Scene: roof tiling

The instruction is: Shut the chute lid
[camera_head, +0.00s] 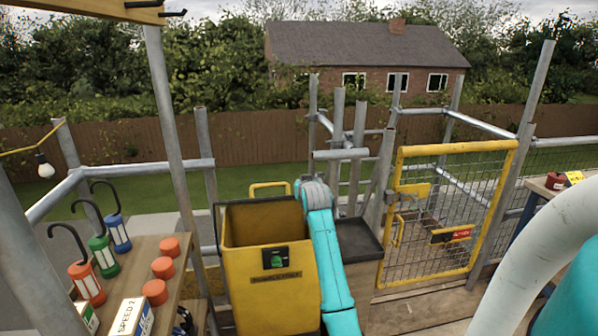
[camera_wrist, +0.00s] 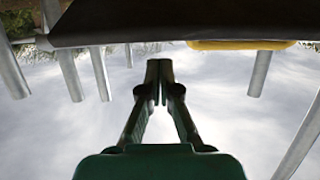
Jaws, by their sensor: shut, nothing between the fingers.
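The yellow chute (camera_head: 270,295) stands in the middle of the head view with its top open, and I see into its hollow. A green latch-like fitting and a dark label are on its front. A yellow handle (camera_head: 270,185) rises behind its back rim; the lid itself is not clearly visible. My arm reaches up along the chute's right side, its wrist by the back right corner. My gripper (camera_wrist: 160,80) shows in the wrist view, fingers together and empty. A dark panel (camera_wrist: 180,22) with a yellow bar (camera_wrist: 240,45) lies above the fingertips there, apart from them in the picture.
A wooden bench (camera_head: 140,265) at left holds red, green and blue lanterns, orange discs and boxes. A dark-topped box (camera_head: 358,240) stands right of the chute. A yellow mesh gate (camera_head: 445,215) and scaffold poles stand farther right.

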